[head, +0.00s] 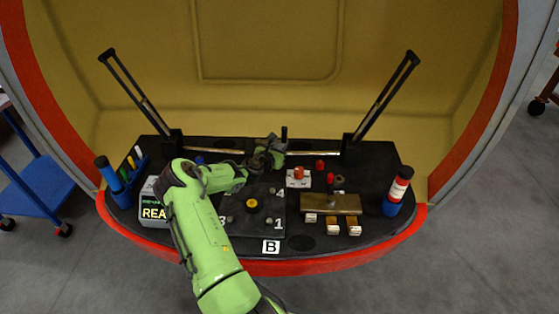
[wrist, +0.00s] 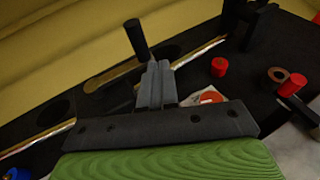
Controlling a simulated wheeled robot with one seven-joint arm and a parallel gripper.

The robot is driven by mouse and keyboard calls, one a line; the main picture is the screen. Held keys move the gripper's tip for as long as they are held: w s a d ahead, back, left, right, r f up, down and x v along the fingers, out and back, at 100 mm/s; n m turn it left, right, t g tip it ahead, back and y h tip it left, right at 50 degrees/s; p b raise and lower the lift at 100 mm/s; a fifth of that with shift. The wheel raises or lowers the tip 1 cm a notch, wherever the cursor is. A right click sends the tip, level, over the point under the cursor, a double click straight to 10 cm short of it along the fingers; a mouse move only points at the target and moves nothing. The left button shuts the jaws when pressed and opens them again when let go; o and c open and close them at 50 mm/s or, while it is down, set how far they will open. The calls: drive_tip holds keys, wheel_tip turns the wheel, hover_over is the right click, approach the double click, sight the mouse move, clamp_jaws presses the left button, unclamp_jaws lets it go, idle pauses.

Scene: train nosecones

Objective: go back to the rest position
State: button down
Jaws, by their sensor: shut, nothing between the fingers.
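My gripper (head: 274,152) is over the back middle of the black table, at the end of my green arm. In the wrist view its grey fingers (wrist: 155,84) are together with nothing between them. A black upright peg (head: 284,132) stands just behind the gripper. It also shows beyond the fingertips in the wrist view (wrist: 137,38), and I cannot tell whether they touch. My arm hides part of the left of the table.
A white block with an orange-red top (head: 298,178), red cylinders (head: 320,165) and a brass block (head: 332,204) lie right of the gripper. A red, white and blue bottle (head: 397,190) stands at the right edge. A display box (head: 154,212) sits left. Two black wiper-like arms rise behind.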

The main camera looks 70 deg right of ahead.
drive_tip(key=s+p+v, duration=0.1)
drive_tip(key=v, duration=0.7)
drive_tip(key=shift+s+a+p, duration=0.25)
drive_tip(key=shift+a+p, duration=0.1)
drive_tip(key=shift+p, duration=0.05)
